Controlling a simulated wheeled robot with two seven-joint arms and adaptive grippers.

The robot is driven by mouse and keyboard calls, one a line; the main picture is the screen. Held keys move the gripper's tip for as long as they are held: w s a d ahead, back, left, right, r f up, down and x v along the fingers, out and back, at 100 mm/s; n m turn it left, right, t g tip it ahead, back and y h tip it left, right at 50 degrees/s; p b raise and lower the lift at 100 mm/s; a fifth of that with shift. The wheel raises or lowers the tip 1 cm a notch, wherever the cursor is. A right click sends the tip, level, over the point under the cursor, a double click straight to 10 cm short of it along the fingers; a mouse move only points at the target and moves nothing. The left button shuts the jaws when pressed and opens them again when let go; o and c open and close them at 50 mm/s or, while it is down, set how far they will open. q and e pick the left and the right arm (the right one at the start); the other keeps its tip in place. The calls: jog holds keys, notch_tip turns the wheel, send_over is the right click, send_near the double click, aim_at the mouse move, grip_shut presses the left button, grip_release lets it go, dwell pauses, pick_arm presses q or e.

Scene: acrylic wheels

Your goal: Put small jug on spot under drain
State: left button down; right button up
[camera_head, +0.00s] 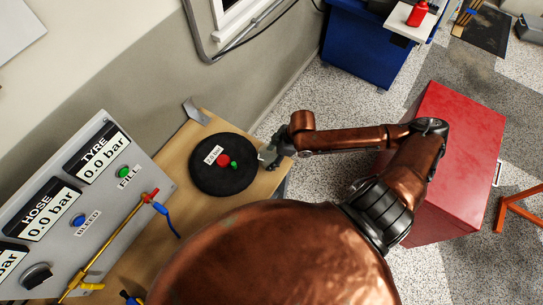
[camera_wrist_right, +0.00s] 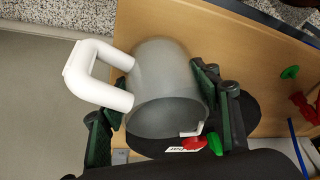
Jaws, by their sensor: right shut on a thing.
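The small jug (camera_wrist_right: 165,70) is a grey, smooth-walled vessel with a white handle (camera_wrist_right: 85,75) that sticks out to the left in the right wrist view. My right gripper (camera_wrist_right: 152,105) is shut on the jug's body, with one green-padded finger on each side. In the head view my right gripper (camera_head: 272,153) is at the right edge of a round black disc (camera_head: 208,180); I cannot make out the jug there. The disc lies on a wooden bench and carries a white label, a red knob (camera_head: 223,160) and a green knob (camera_head: 235,165). My left gripper is not in view.
A grey panel (camera_head: 140,165) with pressure displays, buttons and a yellow pipe stands left on the wooden bench (camera_head: 215,122). A red cabinet (camera_head: 465,135) is at the right. A blue cabinet (camera_head: 355,45) stands at the back. Speckled floor lies between them.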

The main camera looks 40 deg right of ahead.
jog(key=o, duration=1.2)
